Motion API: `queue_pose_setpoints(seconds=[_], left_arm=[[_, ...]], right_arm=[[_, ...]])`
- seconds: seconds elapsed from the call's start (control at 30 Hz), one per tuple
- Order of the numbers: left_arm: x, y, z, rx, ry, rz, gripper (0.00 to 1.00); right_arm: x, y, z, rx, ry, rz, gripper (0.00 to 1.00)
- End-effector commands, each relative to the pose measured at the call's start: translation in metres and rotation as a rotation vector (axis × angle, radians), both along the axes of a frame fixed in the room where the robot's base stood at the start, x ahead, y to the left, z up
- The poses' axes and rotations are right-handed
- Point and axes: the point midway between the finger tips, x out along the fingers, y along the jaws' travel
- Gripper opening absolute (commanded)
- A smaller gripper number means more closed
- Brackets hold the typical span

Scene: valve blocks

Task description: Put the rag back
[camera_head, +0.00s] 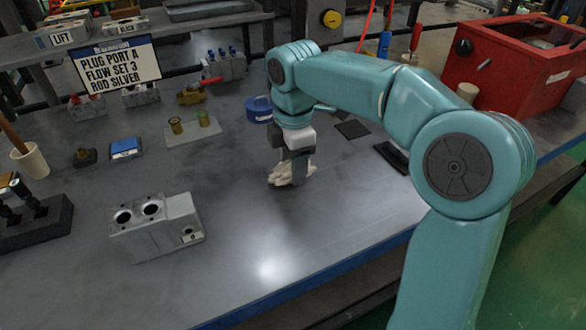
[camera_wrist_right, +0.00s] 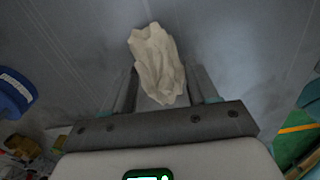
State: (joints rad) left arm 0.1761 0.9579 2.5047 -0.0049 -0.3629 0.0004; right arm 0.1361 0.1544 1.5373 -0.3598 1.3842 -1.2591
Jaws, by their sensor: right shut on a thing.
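The rag (camera_head: 284,174) is a crumpled cream cloth low over the middle of the grey workbench (camera_head: 250,225) in the head view. My right gripper (camera_head: 295,168) points down and is shut on the rag. In the right wrist view the rag (camera_wrist_right: 157,65) bunches between the two dark fingers of the gripper (camera_wrist_right: 165,90) and sticks out past their tips. I cannot tell whether its lower edge touches the bench. My left gripper is in neither view.
A grey valve block (camera_head: 155,228) with two bores stands at the front left. A blue round container (camera_head: 258,108) is behind the gripper. Dark flat pads (camera_head: 352,129) lie to its right. A red box (camera_head: 510,65) stands at the back right. The front middle of the bench is clear.

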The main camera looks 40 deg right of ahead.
Motion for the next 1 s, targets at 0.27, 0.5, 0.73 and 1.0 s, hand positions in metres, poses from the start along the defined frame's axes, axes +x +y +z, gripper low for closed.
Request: queue_pose_setpoints(seconds=[0.27,0.5,0.73,1.0], left_arm=[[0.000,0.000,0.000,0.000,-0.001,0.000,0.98],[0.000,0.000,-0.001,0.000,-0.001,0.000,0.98],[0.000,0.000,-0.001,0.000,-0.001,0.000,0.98],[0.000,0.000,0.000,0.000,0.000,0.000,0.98]], right_arm=[[0.000,0.000,-0.008,-0.001,-0.002,0.000,0.34],[0.000,0.000,-0.011,-0.001,-0.002,0.000,0.78],[0.000,0.000,-0.011,-0.001,-0.002,0.000,0.84],[0.001,0.000,0.004,-0.001,-0.005,0.000,0.84]])
